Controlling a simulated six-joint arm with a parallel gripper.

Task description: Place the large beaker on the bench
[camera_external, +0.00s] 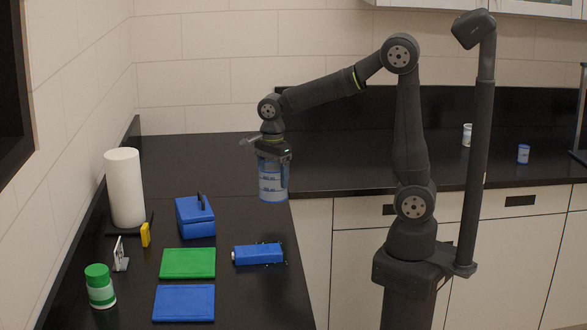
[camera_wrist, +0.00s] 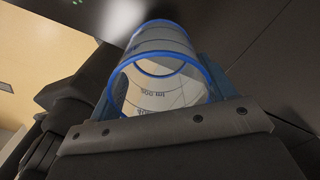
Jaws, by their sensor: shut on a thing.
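The large beaker (camera_external: 272,184) is clear with blue rims and blue markings. It is upright over the inner corner of the black bench (camera_external: 230,150), close to the edge. I cannot tell whether its base touches the bench. My gripper (camera_external: 273,161) is shut on the beaker from above, with a finger on each side. In the wrist view the beaker (camera_wrist: 165,85) lies between the two fingers, its open mouth facing the camera and volume marks showing inside. The beaker's far end is partly hidden there.
On the left bench are a paper roll (camera_external: 125,187), blue box (camera_external: 195,216), yellow item (camera_external: 145,234), green-capped jar (camera_external: 99,287), green mat (camera_external: 188,263), blue mat (camera_external: 184,303) and blue device (camera_external: 258,254). Two small containers (camera_external: 467,135) (camera_external: 523,153) stand right. Bench behind the beaker is clear.

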